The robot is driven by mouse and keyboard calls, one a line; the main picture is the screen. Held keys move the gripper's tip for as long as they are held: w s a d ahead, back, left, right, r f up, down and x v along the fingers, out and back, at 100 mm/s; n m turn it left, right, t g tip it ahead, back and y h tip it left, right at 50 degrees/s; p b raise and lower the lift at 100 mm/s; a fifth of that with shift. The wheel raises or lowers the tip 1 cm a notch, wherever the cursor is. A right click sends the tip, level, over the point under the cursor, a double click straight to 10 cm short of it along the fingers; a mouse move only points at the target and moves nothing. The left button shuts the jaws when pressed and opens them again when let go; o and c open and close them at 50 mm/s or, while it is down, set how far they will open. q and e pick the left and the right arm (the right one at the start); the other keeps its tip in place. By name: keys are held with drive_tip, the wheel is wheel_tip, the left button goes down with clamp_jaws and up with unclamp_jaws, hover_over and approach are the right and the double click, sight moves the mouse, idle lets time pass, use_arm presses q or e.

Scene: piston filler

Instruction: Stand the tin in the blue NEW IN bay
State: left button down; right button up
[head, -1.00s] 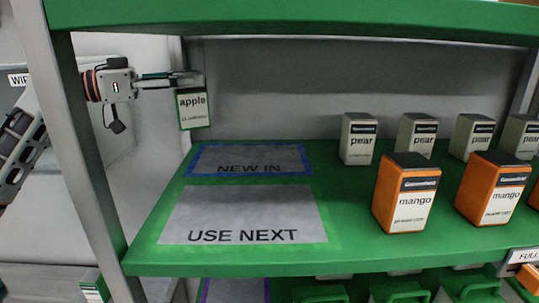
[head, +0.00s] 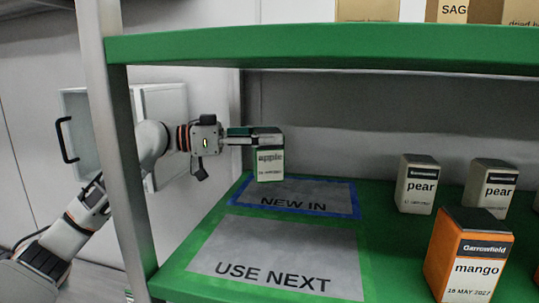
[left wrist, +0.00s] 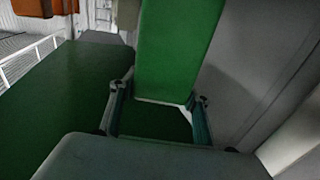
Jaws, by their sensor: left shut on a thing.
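The apple tin (head: 270,166), green with a pale label, hangs upright below the fingers of my left gripper (head: 264,136). The gripper comes in level from the left and is shut on the tin's top part. The tin shows over the back left part of the blue-edged NEW IN bay (head: 325,190); I cannot tell whether its base touches the shelf. In the left wrist view, a green face of the tin (left wrist: 178,45) shows between the two fingers (left wrist: 158,112). My right gripper is not in view.
The USE NEXT bay (head: 290,245) in front is empty. Pear tins (head: 417,185) stand to the right, with an orange mango tin (head: 467,255) before them. A shelf post (head: 118,150) stands at the left, and the upper shelf (head: 330,50) runs above.

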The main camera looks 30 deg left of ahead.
sight(267, 150)
use_arm(q)
drive_tip(key=shift+f, duration=1.8)
drive_tip(key=shift+f, duration=0.15)
drive_tip(key=c, duration=1.1)
unclamp_jaws()
drive_tip(key=shift+f, duration=0.1)
drive_tip(key=shift+o, duration=0.2)
drive_tip(key=shift+r, duration=0.2)
drive_tip(key=b+v, duration=0.3)
drive_tip(key=v, duration=0.9)
drive_tip(key=shift+b, duration=0.35)
